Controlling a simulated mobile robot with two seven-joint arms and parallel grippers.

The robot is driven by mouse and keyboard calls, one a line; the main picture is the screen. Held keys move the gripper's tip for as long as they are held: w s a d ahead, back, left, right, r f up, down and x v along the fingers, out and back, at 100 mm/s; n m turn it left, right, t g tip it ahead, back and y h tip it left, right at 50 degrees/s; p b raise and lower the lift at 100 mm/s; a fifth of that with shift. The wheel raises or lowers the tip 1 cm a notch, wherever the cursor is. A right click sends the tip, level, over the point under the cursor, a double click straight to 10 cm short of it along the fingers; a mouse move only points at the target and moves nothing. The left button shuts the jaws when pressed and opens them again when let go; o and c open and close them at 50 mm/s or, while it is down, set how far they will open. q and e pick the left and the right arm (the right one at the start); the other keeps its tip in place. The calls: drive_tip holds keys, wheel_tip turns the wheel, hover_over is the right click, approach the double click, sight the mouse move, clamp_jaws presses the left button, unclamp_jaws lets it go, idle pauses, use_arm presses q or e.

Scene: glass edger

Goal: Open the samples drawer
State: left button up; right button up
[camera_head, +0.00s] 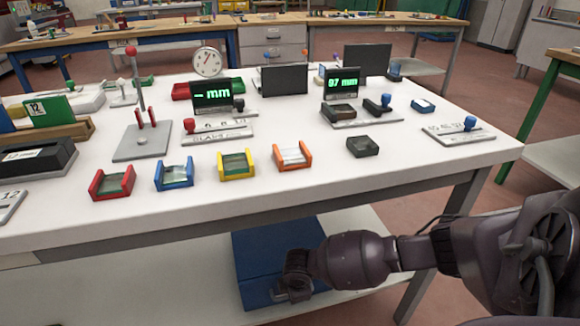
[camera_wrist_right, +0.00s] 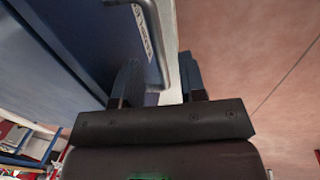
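The samples drawer is a blue cabinet unit (camera_head: 278,242) on the shelf under the white table; its blue front also fills the left of the right wrist view (camera_wrist_right: 72,38). A white label (camera_wrist_right: 142,32), only partly readable, sits on the front beside a grey bar handle (camera_wrist_right: 157,45). My right gripper (camera_head: 290,290) is at the front of the unit. In the right wrist view its two dark fingers (camera_wrist_right: 162,85) are apart, with the end of the handle between them and a gap beside the right finger. The drawer looks shut. My left gripper is out of view.
The white table (camera_head: 225,205) above the unit carries colored trays, gauges and displays, including a red tray (camera_head: 112,183) and a dark block (camera_head: 362,147). The lower shelf (camera_head: 150,285) is clear left of the unit.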

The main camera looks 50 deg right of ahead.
drive_tip(key=shift+w+f, duration=0.1)
drive_tip(key=shift+f, duration=0.65)
drive_tip(key=shift+d, duration=0.1)
clamp_jaws()
